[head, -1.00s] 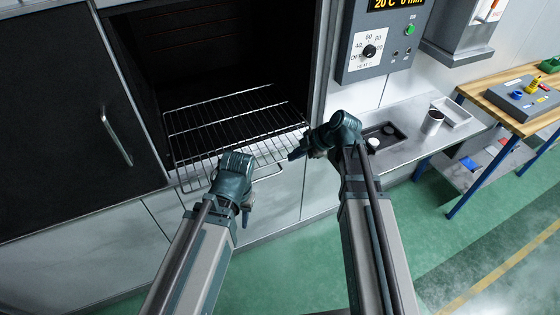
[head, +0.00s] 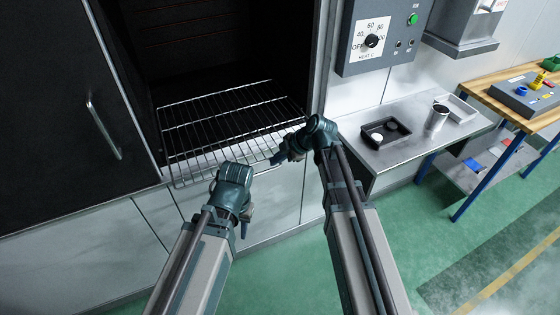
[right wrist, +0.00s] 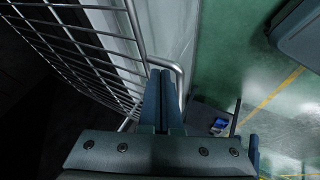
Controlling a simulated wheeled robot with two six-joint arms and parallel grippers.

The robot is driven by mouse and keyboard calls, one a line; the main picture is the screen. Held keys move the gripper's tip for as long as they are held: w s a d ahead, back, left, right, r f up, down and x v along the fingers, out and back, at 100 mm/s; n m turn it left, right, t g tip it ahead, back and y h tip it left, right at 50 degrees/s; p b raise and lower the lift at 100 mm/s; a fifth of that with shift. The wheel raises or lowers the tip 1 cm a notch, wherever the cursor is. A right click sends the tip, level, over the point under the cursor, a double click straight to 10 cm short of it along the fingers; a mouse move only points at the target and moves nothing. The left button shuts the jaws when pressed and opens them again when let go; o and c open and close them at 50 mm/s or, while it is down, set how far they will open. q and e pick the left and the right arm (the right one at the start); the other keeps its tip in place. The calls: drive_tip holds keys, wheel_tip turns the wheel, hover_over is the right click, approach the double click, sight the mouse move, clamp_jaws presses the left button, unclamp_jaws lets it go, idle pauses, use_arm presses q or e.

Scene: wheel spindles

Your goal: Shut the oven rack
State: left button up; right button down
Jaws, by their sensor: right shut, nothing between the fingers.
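The oven rack (head: 225,125) is a wire grid that sits in the dark oven chamber (head: 205,50), its front part sticking out past the opening. My right gripper (head: 276,160) is shut and empty at the rack's front right corner. In the right wrist view its closed fingers (right wrist: 162,95) lie beside the rack's bent front rail (right wrist: 178,75); whether they touch it I cannot tell. My left gripper (head: 245,214) is just in front of the rack's front edge, left of the right one. Its fingers are mostly hidden, so its opening does not show.
The dark oven door (head: 60,130) with a bar handle stands to the left. A control panel (head: 385,35) is on the right wall, above a metal counter (head: 405,155) with a black tray (head: 385,132) and a metal cup (head: 437,117). Green floor is free at lower right.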

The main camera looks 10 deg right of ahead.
sight(244, 116)
drive_tip(key=shift+w, duration=0.1)
idle(0.3)
drive_tip(key=w+a, duration=0.2)
drive_tip(key=w, duration=0.6)
drive_tip(key=w+a, duration=0.3)
drive_tip(key=w, duration=0.5)
drive_tip(key=w+a, duration=0.3)
drive_tip(key=w, duration=0.5)
drive_tip(key=shift+w, duration=0.4)
drive_tip(key=shift+w+a, duration=0.1)
drive_tip(key=shift+r, duration=0.15)
